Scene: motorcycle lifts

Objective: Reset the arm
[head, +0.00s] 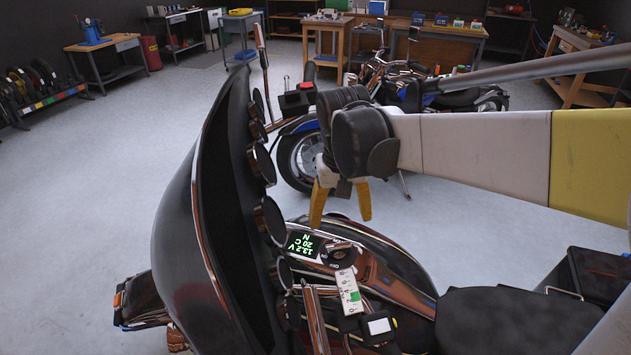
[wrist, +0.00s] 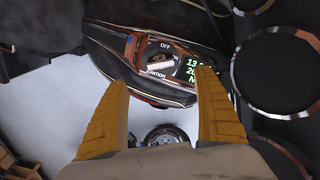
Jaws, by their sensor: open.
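My arm reaches in from the right in the head view. My gripper (head: 341,222) hangs over the near motorcycle (head: 215,190), pointing down, with its two yellow fingers spread apart. In the wrist view my gripper (wrist: 160,112) is open with nothing between its fingers. The ignition switch (wrist: 160,62) lies beyond the fingertips in the wrist view, with OFF and IGNITION lettering. A lit green display (head: 304,246) reads 13.2 V, 20 C and N; the right finger partly covers it in the wrist view.
The dark fairing with round gauges (head: 262,165) rises left of my gripper. A black seat (head: 490,318) is at lower right. A second motorcycle (head: 300,158) stands behind. Workbenches (head: 440,35) line the back wall. Open floor (head: 120,160) is at the left.

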